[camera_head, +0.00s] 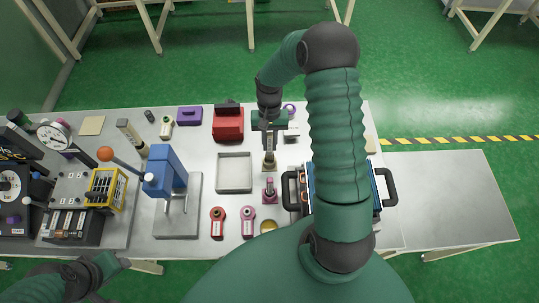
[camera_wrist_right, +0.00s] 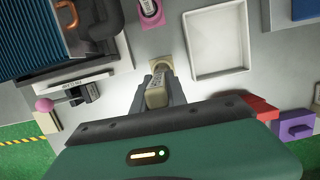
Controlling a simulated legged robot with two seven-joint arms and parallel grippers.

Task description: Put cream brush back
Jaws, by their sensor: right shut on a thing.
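The cream brush (camera_wrist_right: 157,95) is upright between the two fingers of my right gripper (camera_wrist_right: 158,88), which is shut on it. In the head view the right gripper (camera_head: 269,140) is right above a small tan square holder (camera_head: 269,168). The holder (camera_wrist_right: 154,46) also shows in the wrist view, at the brush's far end. The brush overlaps the holder; I cannot tell whether it is fully seated. A pink brush (camera_head: 269,184) stands in a pink holder just in front. My left gripper (camera_head: 110,264) is at the lower left, away from these things; its jaw opening is unclear.
An empty grey tray (camera_head: 235,158) lies left of the holder. A black-handled case (camera_head: 388,187) stands close on the right, partly behind my arm. A red box (camera_head: 228,124) is at the back left.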

